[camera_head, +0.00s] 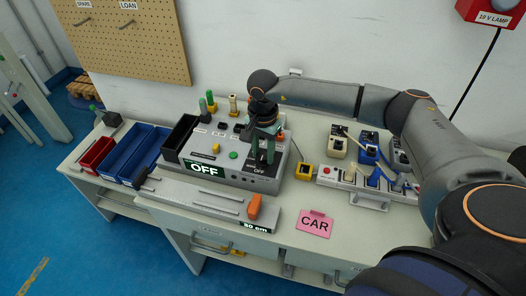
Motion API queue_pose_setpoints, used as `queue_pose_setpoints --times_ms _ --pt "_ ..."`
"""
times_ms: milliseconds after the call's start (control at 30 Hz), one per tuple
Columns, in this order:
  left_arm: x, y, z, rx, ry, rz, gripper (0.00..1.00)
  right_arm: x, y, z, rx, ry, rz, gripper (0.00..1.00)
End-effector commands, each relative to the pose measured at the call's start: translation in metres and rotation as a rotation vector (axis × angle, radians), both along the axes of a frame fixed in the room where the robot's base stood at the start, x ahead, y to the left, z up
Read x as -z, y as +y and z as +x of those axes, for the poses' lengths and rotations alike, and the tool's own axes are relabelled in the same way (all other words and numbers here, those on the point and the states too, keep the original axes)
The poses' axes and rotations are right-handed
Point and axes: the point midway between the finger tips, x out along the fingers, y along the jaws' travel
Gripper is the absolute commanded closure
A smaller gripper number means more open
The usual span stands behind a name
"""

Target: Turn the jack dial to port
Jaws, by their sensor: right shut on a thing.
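My right arm reaches in from the right, and my right gripper (264,155) points down onto the right part of the grey console (230,177). Its fingers are shut on a small part there, which looks like the jack dial; the fingers hide most of it, so its pointing direction cannot be told. A small OFF label shows just below the fingers on the console front. A larger OFF sign (204,169) is at the console's left front. My left gripper is not in view.
Red (97,154) and blue bins (128,153) stand left of the console. A grey rail with an orange slider (254,206) lies in front. Coloured connector blocks (369,152) stand right, beneath my right arm.

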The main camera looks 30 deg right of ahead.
Motion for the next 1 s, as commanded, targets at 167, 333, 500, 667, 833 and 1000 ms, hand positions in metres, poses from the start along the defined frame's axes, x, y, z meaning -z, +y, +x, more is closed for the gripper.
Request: queue_pose_setpoints --times_ms 167,333,500,667,833,1000 --pt "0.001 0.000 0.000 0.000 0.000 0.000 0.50 0.000 0.000 0.000 0.025 0.000 0.000 1.00" --pt "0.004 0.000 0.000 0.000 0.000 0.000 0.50 0.000 0.000 0.000 0.099 0.000 0.000 1.00" --pt "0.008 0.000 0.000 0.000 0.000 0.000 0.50 0.001 0.000 0.000 0.225 0.000 0.000 1.00" --pt "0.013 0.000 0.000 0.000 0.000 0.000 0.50 0.001 0.000 0.000 0.374 -0.001 0.000 1.00" --pt "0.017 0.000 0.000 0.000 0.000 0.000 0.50 0.000 -0.001 -0.001 0.536 -0.001 -0.001 1.00" --pt "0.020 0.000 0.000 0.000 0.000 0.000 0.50 0.000 0.000 -0.001 0.697 -0.001 -0.001 1.00"
